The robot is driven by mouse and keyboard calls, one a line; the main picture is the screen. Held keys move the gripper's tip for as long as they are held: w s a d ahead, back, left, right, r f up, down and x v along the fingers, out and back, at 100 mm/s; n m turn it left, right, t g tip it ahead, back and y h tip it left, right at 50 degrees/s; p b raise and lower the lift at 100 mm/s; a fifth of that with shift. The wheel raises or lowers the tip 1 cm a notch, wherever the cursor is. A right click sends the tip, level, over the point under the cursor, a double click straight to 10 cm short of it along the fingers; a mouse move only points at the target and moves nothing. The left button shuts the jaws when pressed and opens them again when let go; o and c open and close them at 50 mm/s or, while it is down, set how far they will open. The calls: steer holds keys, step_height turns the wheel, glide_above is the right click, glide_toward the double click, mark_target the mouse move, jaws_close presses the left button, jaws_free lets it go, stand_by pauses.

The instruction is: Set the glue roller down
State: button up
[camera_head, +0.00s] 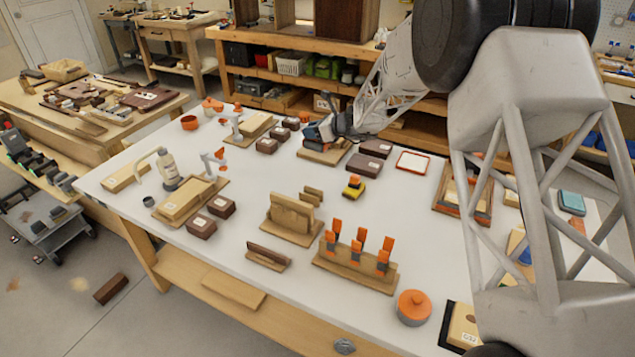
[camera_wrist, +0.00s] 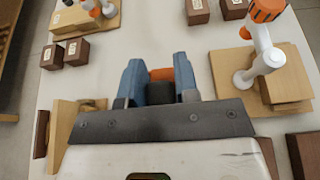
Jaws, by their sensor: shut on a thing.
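My gripper (camera_head: 318,132) is at the far middle of the white bench, over or beside a wooden board (camera_head: 336,154). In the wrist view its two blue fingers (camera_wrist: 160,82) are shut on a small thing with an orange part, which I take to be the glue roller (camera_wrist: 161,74). A dark part shows below the orange. Most of the held thing is hidden by the fingers and the gripper body. I cannot tell whether it touches the surface below.
Dark brown blocks (camera_head: 370,165) lie right of the gripper, and others (camera_head: 267,145) left of it. White-and-orange fixtures on boards (camera_wrist: 262,55) stand nearby. The bench (camera_head: 240,235) has bare patches between.

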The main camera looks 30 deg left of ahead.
steer(key=shift+f, duration=2.05)
steer(key=shift+d, duration=0.1)
step_height(320, 180, down, 6)
steer(key=shift+f, duration=0.15)
steer(key=shift+f, duration=1.85)
steer(key=shift+f, duration=0.1)
steer(key=o, duration=1)
steer(key=shift+c, duration=0.2)
